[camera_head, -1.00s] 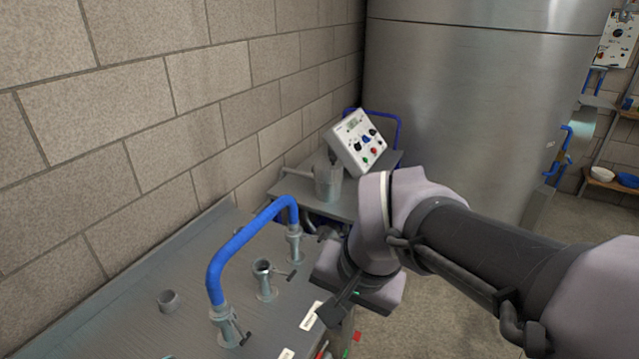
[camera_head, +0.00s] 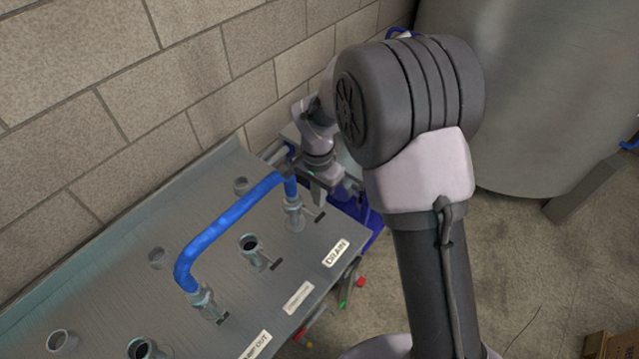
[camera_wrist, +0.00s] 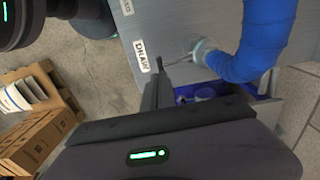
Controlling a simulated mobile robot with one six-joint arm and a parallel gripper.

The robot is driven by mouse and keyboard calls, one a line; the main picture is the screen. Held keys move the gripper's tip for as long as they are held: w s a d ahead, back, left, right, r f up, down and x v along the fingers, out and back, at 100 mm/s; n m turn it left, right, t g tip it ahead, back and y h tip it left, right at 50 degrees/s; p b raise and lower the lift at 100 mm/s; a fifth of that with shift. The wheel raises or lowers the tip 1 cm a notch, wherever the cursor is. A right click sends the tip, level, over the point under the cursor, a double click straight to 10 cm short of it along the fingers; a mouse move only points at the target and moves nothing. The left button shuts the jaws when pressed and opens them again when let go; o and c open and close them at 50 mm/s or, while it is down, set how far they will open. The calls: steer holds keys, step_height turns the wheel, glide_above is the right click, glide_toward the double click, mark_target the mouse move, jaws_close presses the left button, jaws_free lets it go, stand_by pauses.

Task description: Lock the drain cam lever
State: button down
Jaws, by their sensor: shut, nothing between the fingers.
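The blue hose (camera_head: 225,222) arches over the grey panel, and its far end sits on the port beside the DRAIN label (camera_head: 336,253). The drain cam lever (camera_head: 316,214) is a thin dark handle sticking out from that coupling (camera_head: 294,212) toward the label side. In the wrist view the lever (camera_wrist: 179,60) sticks out from the coupling (camera_wrist: 203,50) below the blue hose (camera_wrist: 262,42). My gripper (camera_head: 321,199) is shut and empty, close to the lever. In the wrist view its fingertips (camera_wrist: 158,68) appear at the lever's free end; I cannot tell whether they touch.
Other open ports (camera_head: 250,243) with small levers stand along the panel. A brick wall runs behind it and a steel tank (camera_head: 530,90) stands at right. A blue bin (camera_head: 372,228) lies below the panel's far end. Cardboard boxes (camera_wrist: 38,140) show in the wrist view.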

mark_target(320, 217)
step_height(320, 217, down, 6)
steer(key=shift+d+r+b, duration=0.1)
steer(key=shift+b, duration=0.5)
steer(key=shift+s+d+f+t+y+b, duration=0.2)
steer(key=shift+f+t+y+b, duration=0.2)
steer(key=shift+f+b, duration=1.5)
steer(key=shift+s+d+f+t+y+b, duration=0.15)
steer(key=shift+d+f+t+y+b, duration=0.2)
steer(key=shift+f+b, duration=1.5)
steer(key=shift+s+d+f+t+y+b, duration=0.2)
steer(key=shift+f+y+b, duration=0.45)
steer(key=shift+b, duration=2.3)
steer(key=shift+a+f, duration=0.1)
steer(key=shift+f, duration=0.05)
